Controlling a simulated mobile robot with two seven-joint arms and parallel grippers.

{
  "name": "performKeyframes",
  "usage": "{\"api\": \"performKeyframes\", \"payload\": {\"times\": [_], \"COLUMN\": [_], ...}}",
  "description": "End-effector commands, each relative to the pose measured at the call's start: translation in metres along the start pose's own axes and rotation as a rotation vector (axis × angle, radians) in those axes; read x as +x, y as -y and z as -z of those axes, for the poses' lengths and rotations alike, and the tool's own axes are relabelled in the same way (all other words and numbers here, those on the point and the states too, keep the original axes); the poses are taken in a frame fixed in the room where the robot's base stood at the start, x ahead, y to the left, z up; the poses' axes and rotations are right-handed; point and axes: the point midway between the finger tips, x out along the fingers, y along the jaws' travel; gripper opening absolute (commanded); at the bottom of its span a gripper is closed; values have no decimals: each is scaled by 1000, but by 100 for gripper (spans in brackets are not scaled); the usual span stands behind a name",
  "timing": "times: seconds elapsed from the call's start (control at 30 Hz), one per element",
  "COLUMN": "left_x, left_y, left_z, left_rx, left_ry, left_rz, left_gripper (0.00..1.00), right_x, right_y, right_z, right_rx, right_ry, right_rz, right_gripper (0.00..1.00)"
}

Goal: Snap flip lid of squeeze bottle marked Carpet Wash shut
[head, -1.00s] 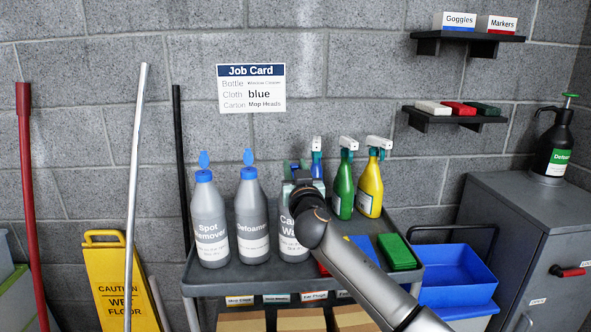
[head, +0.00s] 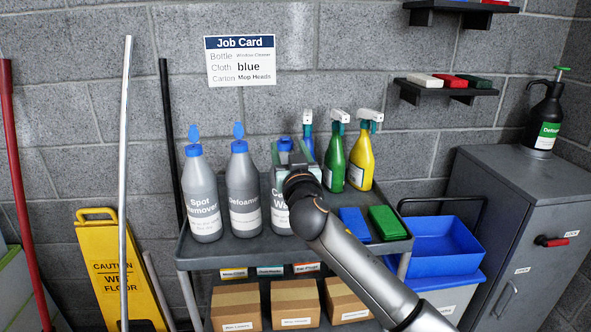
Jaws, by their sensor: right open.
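The grey squeeze bottle marked Carpet Wash (head: 279,216) stands upright on the cart's top, third in the row from the left. My right arm hides much of its label and right side. Its blue cap (head: 284,143) shows behind my gripper, and no raised lid stands above it. My right gripper (head: 293,158) is open at the bottle's neck, just in front of the cap, with nothing held. Whether its fingers touch the bottle, I cannot tell. My left gripper is not in view.
Spot Remover (head: 203,200) and Defoamer (head: 243,195) bottles stand to the left with raised blue lids. Green (head: 335,160) and yellow (head: 361,160) spray bottles stand behind right. Blue (head: 354,224) and green (head: 387,222) pads lie right on the cart. Cartons (head: 236,306) are below.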

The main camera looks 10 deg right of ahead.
Motion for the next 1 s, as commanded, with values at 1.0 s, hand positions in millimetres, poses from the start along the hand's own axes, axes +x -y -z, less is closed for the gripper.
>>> {"api": "performKeyframes", "payload": {"times": [1.0], "left_x": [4], "left_y": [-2], "left_z": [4], "left_rx": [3], "left_ry": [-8], "left_rz": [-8], "left_gripper": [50], "right_x": [-80], "right_y": [-1], "right_z": [0], "right_rx": [-1], "right_ry": [0], "right_rz": [-1], "right_gripper": [56]}}
